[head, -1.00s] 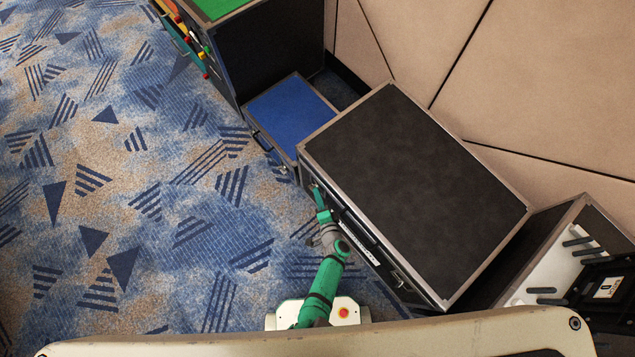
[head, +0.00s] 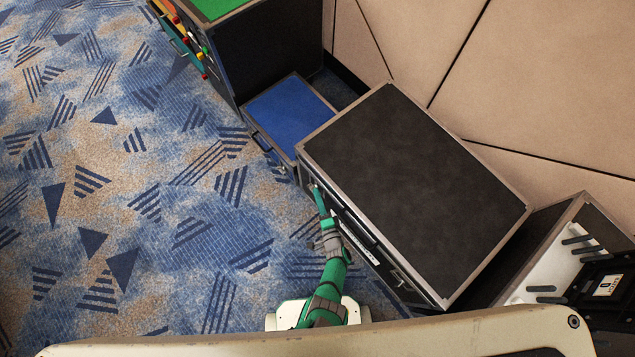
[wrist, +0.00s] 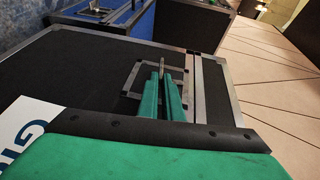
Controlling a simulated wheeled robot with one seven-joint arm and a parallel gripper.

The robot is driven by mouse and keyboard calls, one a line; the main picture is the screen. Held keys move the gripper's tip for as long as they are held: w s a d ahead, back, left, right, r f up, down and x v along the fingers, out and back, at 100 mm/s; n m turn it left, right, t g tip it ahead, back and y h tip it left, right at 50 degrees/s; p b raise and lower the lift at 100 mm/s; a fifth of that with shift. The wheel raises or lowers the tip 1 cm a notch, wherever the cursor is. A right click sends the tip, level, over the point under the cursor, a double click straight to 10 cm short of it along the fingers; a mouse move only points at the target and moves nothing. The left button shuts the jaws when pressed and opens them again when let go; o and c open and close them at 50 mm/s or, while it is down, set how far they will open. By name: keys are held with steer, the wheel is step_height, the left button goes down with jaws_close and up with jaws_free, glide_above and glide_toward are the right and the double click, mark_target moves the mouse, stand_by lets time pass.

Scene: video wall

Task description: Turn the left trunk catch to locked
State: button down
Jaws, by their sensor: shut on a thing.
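The black trunk (head: 415,180) with metal edges stands right of centre in the head view. Its front face is towards my arm. My gripper (head: 318,195) is at the left end of that face; the left catch is hidden there. In the wrist view my gripper's green fingers (wrist: 162,85) are close together over the left catch (wrist: 162,62). A thin grey tab of it shows between the fingertips, with a metal frame (wrist: 129,78) around it. The fingers are shut on the tab. I cannot tell how far it is turned.
A low blue-topped case (head: 288,110) stands against the trunk's left end. A taller green-topped case (head: 265,60) is behind it. Another open case with a white panel (head: 560,265) stands at the right. The carpet at left is clear.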

steer(key=shift+a, duration=0.3)
steer(key=c, duration=1.9)
jaws_free()
steer(key=shift+c, duration=0.2)
steer(key=shift+d, duration=0.1)
steer(key=shift+s+d, duration=0.1)
steer(key=v, duration=1)
steer(key=shift+s, duration=0.3)
steer(key=shift+d, duration=0.1)
